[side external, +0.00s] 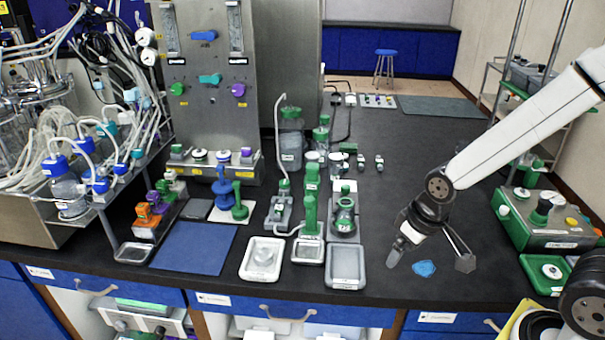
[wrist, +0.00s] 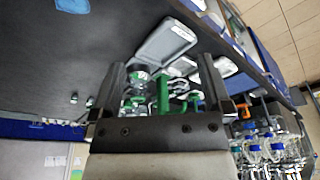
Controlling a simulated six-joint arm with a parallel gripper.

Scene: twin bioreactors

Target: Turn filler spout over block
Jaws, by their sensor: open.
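My gripper (side external: 431,262) hangs low over the right part of the black bench, its two fingers wide apart and nothing between them. In the wrist view my gripper (wrist: 161,66) also shows open. The filler appears to be the green-and-grey equipment left of my gripper, with a tall thin post (side external: 283,150), green upright handles (side external: 310,212) and a round green-trimmed vessel (side external: 345,212). The green handle also shows between the fingers in the wrist view (wrist: 163,95), some distance beyond them. I cannot tell which part is the spout or which is the block.
A blue patch (side external: 425,268) lies on the bench by my gripper. A grey tray (side external: 346,282) and a white tray (side external: 247,270) stand at the front edge. A green device (side external: 545,225) stands at right. The bench behind my gripper is mostly clear.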

